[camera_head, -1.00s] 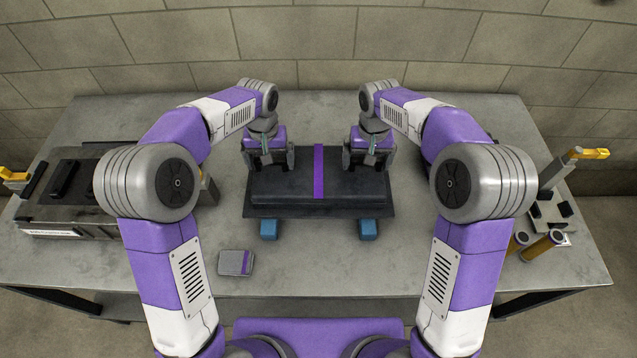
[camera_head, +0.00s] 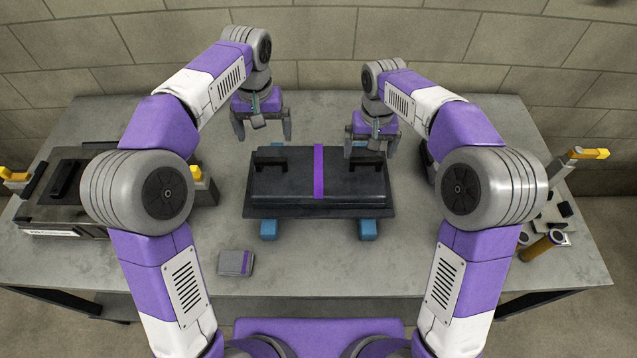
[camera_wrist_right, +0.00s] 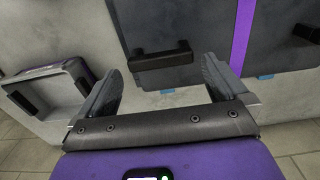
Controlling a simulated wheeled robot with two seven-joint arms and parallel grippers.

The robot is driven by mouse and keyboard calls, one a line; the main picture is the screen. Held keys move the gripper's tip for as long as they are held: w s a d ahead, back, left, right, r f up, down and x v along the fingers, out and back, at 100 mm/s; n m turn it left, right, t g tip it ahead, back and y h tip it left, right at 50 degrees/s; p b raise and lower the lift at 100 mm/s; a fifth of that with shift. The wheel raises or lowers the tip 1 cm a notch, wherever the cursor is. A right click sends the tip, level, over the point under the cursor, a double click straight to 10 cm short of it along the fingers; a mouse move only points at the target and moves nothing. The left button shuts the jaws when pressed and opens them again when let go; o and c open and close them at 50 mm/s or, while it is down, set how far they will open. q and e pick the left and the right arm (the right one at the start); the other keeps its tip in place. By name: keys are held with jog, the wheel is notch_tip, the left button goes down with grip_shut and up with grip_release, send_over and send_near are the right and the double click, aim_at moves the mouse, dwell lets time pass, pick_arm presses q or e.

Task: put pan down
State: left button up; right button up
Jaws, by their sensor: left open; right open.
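The pan (camera_head: 292,185) is a dark, flat, rectangular piece with a purple stripe across its middle. It rests level on blue blocks (camera_head: 367,230) on the table, two of which show at its front edge. It has a black handle near each end, the left handle (camera_head: 270,158) and the right handle (camera_head: 366,166). My left gripper (camera_head: 262,133) is open and empty, raised above and behind the left handle. My right gripper (camera_head: 371,150) is open just above the right handle, apart from it. In the right wrist view the right handle (camera_wrist_right: 160,57) lies beyond the spread fingers (camera_wrist_right: 160,85).
A dark machine block (camera_head: 62,185) stands at the left of the table (camera_head: 310,275). A small grey box with a purple stripe (camera_head: 236,262) lies at front left. A stand with yellow-ended parts (camera_head: 555,195) is at the right. The front middle is clear.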

notch_tip(320, 180, up, 7)
dwell(0.3)
jog(key=shift+r, duration=0.1)
dwell(0.4)
